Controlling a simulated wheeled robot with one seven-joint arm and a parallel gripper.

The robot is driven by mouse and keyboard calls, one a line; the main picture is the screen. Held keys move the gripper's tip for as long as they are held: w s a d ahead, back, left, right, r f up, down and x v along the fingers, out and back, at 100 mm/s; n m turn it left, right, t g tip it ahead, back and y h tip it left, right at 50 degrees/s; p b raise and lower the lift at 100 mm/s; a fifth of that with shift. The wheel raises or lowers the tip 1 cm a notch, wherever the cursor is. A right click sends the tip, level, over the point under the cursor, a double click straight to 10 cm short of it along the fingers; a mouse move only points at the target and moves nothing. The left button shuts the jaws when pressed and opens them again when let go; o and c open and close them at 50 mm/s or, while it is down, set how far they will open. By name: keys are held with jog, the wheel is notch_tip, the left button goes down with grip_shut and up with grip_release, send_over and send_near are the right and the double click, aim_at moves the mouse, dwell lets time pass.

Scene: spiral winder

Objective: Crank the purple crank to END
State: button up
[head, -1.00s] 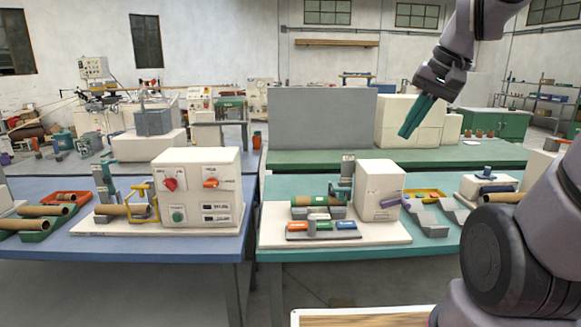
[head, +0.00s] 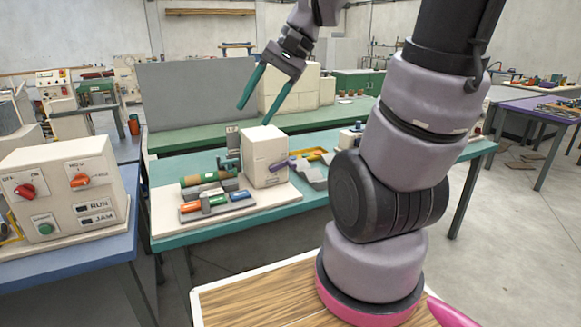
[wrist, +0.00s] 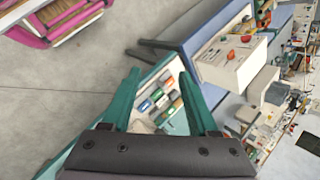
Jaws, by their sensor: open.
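The purple crank (head: 280,165) sticks out from the right side of a white box-shaped machine (head: 258,160) on the teal table. No END mark can be read from here. My gripper (head: 253,114) is open and empty, its two teal fingers pointing down. It appears above the machine in the head view, apart from the crank. In the wrist view my gripper (wrist: 159,80) spans the winder with its coloured blocks (wrist: 154,100); I cannot make out the crank there.
A brown-green roll (head: 205,179) and several coloured blocks (head: 215,203) lie on the winder's base. A yellow tray (head: 312,155) and grey cradles stand right of the crank. The blue table (head: 80,265) with another control box (head: 65,185) is at left.

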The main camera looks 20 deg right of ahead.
jog(key=w+f+m+t+y, duration=0.25)
jog(key=w+m+y, duration=0.25)
jog(key=w, duration=0.3)
jog(key=w+f+m+t+y, duration=0.1)
jog(key=w+f+m+y, duration=0.35)
jog(key=w, duration=0.35)
jog(key=w+d+f+m+t, duration=0.4)
jog(key=w+d+m+t, duration=0.1)
jog(key=m, duration=0.1)
jog(key=m+t+h, duration=0.8)
jog(key=m+h, duration=0.7)
send_near(294, 167)
jog(key=w, duration=1)
jog(key=shift+w+a+r, duration=0.2)
jog(key=shift+w+r, duration=0.05)
jog(key=shift+w, duration=0.1)
grip_shut()
